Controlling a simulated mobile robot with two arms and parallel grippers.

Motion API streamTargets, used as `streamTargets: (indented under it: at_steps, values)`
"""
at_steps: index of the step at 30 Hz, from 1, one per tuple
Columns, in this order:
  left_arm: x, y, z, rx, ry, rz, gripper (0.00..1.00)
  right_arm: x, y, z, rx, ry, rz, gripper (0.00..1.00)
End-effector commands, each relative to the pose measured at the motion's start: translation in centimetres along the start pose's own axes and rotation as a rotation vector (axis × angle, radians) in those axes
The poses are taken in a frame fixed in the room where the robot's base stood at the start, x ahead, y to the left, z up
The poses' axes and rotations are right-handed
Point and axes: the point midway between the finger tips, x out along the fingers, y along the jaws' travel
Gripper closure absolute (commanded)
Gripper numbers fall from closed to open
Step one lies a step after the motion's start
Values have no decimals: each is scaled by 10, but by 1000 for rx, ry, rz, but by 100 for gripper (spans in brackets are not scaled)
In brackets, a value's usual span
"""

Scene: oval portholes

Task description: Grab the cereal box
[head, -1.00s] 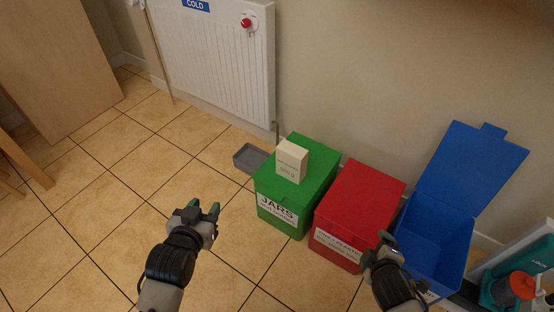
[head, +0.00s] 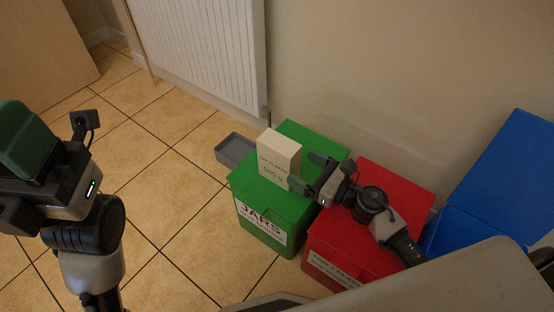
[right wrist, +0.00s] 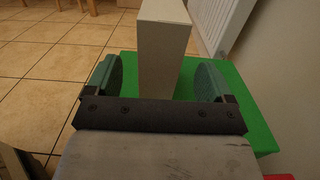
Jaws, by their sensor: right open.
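The cereal box (head: 278,158), a small cream carton with dark print, stands upright on the lid of the green bin (head: 262,205). My right gripper (head: 306,171) is open just to the right of the box, its fingertips close to the box's side. In the right wrist view the box (right wrist: 163,45) rises ahead, between the lines of the two green fingers (right wrist: 157,80), with a gap on each side. Its lower part is hidden by the gripper. My left gripper (head: 30,150) is at the left, far from the box; its jaw gap cannot be made out.
A red bin (head: 395,190) stands right of the green one, under my right arm. A blue bin with its lid raised (head: 510,170) is further right. A grey tray (head: 236,150) lies on the tiles behind. A radiator (head: 205,45) and wall bound the back.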

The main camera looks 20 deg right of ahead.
Motion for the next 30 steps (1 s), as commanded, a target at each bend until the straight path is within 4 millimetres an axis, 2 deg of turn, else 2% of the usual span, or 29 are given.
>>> streamTargets:
  at_steps: [1, 8, 15, 19, 25, 30]
  values:
    - [0, 0, 0, 0, 1, 0, 57, 7, 0, 0, -1, -1, 0, 17]
    - [0, 0, 0, 1, 6, 2, 57, 26, 0, 0, 1, -1, 0, 17]
    - [3, 1, 0, 3, 17, 8, 57, 61, 0, 1, 4, -2, -2, 17]
    - [3, 1, 0, 3, 16, 8, 57, 68, 1, 1, 3, -1, -2, 17]
    - [4, 1, 0, 3, 19, 9, 57, 68, 1, 1, 4, 0, -2, 17]
    - [4, 1, -1, 3, 22, 10, 57, 68, 1, 1, 4, 0, -2, 43]
